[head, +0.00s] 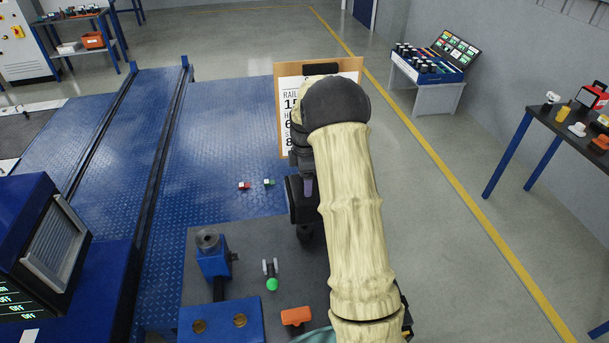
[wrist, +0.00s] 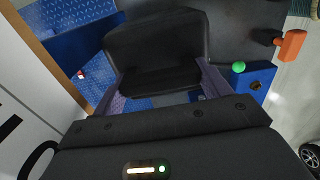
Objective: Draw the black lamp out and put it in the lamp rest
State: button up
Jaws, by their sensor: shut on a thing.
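My gripper (wrist: 162,84) is shut on a black, block-like thing with rounded edges, which I take to be the black lamp (wrist: 154,45). The lamp fills the space between the two grey-purple fingers in the wrist view, and its far end is dark and hard to make out. In the head view my arm covers much of my gripper (head: 307,188), and a dark body, likely the lamp (head: 293,203), shows at its left. They appear over the far right part of the dark grey bench top (head: 200,285). I cannot tell which fixture is the lamp rest.
The bench holds a blue stand with a metal cylinder (head: 208,240), a green-knobbed lever (head: 271,283), an orange handle (head: 297,316) and a blue block (head: 220,322). A clipboard (head: 287,95) stands behind my gripper.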

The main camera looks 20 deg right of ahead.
jog(key=shift+d+f+b, duration=0.1)
jog(key=shift+f+b, duration=0.7)
jog(key=shift+f, duration=1)
jog(key=shift+f+b, duration=1)
jog(key=shift+f, duration=1.5)
jog(key=o, duration=1.7)
jog(key=shift+f, duration=0.1)
notch_tip(320, 180, up, 18)
jog(key=shift+f+b, duration=0.2)
jog(key=shift+b, duration=0.8)
